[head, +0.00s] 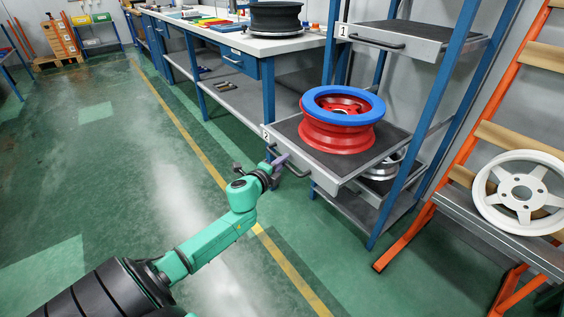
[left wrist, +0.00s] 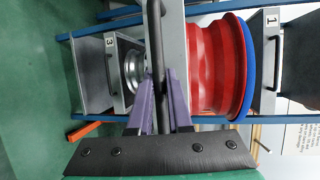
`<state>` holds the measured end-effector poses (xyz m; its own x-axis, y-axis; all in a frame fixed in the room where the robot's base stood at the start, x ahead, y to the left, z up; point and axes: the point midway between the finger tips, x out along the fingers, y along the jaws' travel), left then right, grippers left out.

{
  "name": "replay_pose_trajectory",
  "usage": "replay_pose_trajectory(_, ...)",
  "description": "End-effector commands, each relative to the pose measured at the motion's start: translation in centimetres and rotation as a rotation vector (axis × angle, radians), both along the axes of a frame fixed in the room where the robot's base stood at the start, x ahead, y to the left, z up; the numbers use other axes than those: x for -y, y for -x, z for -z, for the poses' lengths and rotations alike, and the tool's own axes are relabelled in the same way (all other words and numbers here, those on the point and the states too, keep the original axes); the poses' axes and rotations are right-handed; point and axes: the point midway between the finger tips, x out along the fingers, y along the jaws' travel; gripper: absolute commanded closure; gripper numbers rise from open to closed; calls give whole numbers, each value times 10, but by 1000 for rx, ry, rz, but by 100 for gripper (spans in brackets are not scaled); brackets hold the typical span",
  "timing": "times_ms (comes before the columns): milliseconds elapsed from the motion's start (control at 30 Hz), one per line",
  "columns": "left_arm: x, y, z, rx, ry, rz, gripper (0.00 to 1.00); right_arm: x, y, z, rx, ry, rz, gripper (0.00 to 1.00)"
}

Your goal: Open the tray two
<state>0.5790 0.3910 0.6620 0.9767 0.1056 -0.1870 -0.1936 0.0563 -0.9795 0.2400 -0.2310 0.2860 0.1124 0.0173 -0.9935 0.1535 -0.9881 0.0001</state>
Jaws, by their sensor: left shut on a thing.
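Tray two (head: 345,178) is a grey tray with a dark mat and a "2" label, and it juts out in front of the blue rack posts. A red wheel rim with a blue ring (head: 342,120) lies on it; the rim also shows in the left wrist view (left wrist: 205,65). My left gripper (head: 280,162) is at the tray's front and shut on its dark handle (head: 296,172). In the left wrist view the handle bar (left wrist: 155,45) passes between the purple fingers (left wrist: 165,95). My right gripper is not in view.
Tray one (head: 420,42) is above, empty. Tray three shows below in the left wrist view (left wrist: 108,75), with a silver rim (left wrist: 134,70). A workbench (head: 270,45) stands to the left. An orange rack with a white rim (head: 490,195) is at the right. The floor at left is clear.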

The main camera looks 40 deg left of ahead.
Motion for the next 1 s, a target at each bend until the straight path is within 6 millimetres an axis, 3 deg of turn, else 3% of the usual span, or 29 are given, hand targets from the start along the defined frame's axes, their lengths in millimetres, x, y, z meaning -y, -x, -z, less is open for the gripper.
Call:
replay_pose_trajectory(267, 1, 0, 0, 0, 0, 2, 100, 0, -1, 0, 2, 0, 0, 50)
replay_pose_trajectory(300, 1, 0, 0, 0, 0, 2, 75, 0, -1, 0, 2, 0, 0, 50)
replay_pose_trajectory(367, 1, 0, 0, 0, 0, 2, 53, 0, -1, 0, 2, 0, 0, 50)
replay_pose_trajectory(767, 1, 4, -1, -1, 0, 1, 53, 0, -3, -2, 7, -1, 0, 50)
replay_pose_trajectory(867, 2, 15, -2, -2, 2, 2, 53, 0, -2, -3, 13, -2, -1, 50)
replay_pose_trajectory(1000, 6, 43, -7, -4, 3, 1, 53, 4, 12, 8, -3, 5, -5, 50)
